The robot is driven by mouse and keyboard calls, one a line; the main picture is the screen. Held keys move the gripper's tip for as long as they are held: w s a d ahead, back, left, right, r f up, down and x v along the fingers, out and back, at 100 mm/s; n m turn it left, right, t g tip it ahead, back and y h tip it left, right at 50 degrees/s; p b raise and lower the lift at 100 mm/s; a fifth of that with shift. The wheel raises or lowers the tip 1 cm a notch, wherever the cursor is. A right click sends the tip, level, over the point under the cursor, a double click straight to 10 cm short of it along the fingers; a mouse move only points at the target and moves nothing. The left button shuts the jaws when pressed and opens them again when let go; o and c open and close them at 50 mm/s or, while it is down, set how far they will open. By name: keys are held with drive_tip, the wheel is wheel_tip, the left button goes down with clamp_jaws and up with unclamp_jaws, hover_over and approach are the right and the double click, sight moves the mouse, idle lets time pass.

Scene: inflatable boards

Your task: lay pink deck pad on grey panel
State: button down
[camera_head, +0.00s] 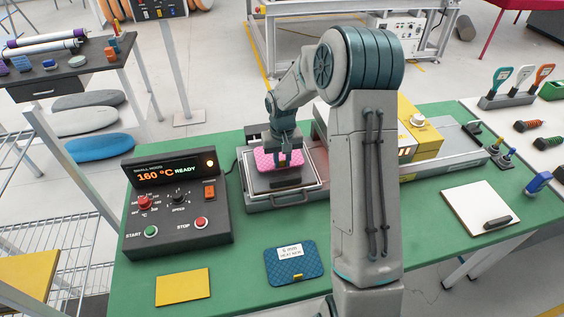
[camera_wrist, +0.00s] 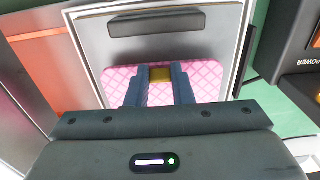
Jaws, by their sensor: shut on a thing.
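The pink deck pad (camera_head: 264,161) has a diamond pattern and is under my gripper (camera_head: 283,161) at the centre of the bench. My gripper is shut on a yellow-brown grip block on the pad; in the wrist view the pad (camera_wrist: 118,82) shows on both sides of the blue fingers. The grey panel (camera_head: 259,185) lies in a light-framed tray below the pad. In the wrist view the panel (camera_wrist: 215,45) carries a dark bar (camera_wrist: 157,22) beyond the pad. I cannot tell whether the pad touches the panel.
A control box (camera_head: 176,205) reading "160 °C READY" stands left of the tray. A yellow machine block (camera_head: 418,135) is on the right. A blue mat (camera_head: 295,266) and yellow sheet (camera_head: 183,287) lie in front. A clipboard (camera_head: 478,210) lies at right. Green bench top between them is clear.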

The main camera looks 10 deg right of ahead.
drive_tip(key=shift+f, duration=0.95)
drive_tip(key=shift+f, duration=0.1)
drive_tip(key=c, duration=1.3)
unclamp_jaws()
drive_tip(key=shift+o, duration=0.2)
wheel_tip(320, 180, up, 12)
drive_tip(key=b, duration=0.2)
drive_tip(key=s+r+t, duration=0.2)
drive_tip(key=s+r, duration=0.6)
drive_tip(key=s, duration=0.4)
drive_tip(key=s+t, duration=0.1)
drive_tip(key=s, duration=1.5)
drive_tip(key=shift+r+t, duration=0.2)
drive_tip(key=shift+t, duration=0.1)
